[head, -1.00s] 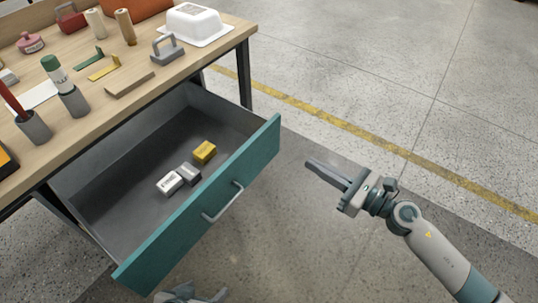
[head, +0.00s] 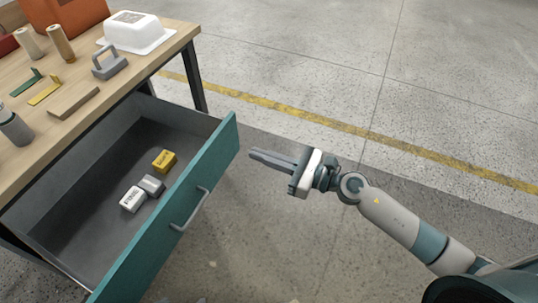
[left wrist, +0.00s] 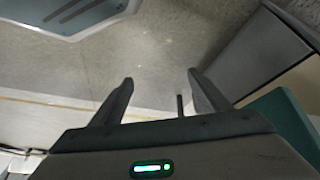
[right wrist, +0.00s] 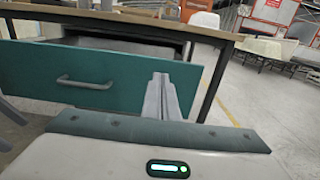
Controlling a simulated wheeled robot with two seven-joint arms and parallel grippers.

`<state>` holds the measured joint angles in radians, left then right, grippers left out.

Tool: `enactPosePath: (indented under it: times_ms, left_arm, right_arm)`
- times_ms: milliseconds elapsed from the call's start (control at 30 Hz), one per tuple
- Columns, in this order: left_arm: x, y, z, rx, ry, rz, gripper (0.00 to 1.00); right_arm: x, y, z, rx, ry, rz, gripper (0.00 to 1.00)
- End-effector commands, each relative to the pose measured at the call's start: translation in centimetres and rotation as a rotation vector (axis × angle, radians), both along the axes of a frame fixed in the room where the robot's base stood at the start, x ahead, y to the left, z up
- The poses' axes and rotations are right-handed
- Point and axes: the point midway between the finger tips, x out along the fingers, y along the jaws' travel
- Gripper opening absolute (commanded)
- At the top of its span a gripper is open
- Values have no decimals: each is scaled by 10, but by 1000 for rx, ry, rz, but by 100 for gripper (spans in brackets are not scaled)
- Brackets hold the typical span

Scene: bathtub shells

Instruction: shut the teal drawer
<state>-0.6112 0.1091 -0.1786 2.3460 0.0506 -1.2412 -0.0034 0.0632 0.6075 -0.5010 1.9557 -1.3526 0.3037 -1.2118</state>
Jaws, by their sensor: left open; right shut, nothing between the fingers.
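The teal drawer (head: 165,235) is pulled well out of the table, with its front panel and grey bar handle (head: 190,208) facing lower right. Its front and handle also show in the right wrist view (right wrist: 120,88). My right gripper (head: 252,154) is shut and empty, just beyond the front panel's right end. In the right wrist view its fingers (right wrist: 160,77) overlap the panel's right part; I cannot tell whether they touch. My left gripper (left wrist: 160,77) is open and empty in its wrist view, with a teal panel (left wrist: 284,120) to its right. A sliver of it may show at the head view's bottom edge.
Inside the drawer lie a yellow box (head: 164,161), a grey box (head: 152,184) and a white box (head: 132,200). The wooden table (head: 88,80) above carries a white tub (head: 138,32), an orange box and small items.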

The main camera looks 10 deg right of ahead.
Motion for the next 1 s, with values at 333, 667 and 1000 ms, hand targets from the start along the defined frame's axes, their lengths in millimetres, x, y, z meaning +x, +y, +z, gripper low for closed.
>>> enactPosePath:
  times_ms: [333,667,1000]
  left_arm:
    - [-12,21,1,62,101,19,70]
    - [-18,28,0,83,140,25,70]
    - [-18,29,0,85,143,25,70]
  right_arm:
    - [39,50,3,2,-1,1,0]
    - [61,78,1,0,0,0,0]
    - [63,81,0,0,0,0,0]
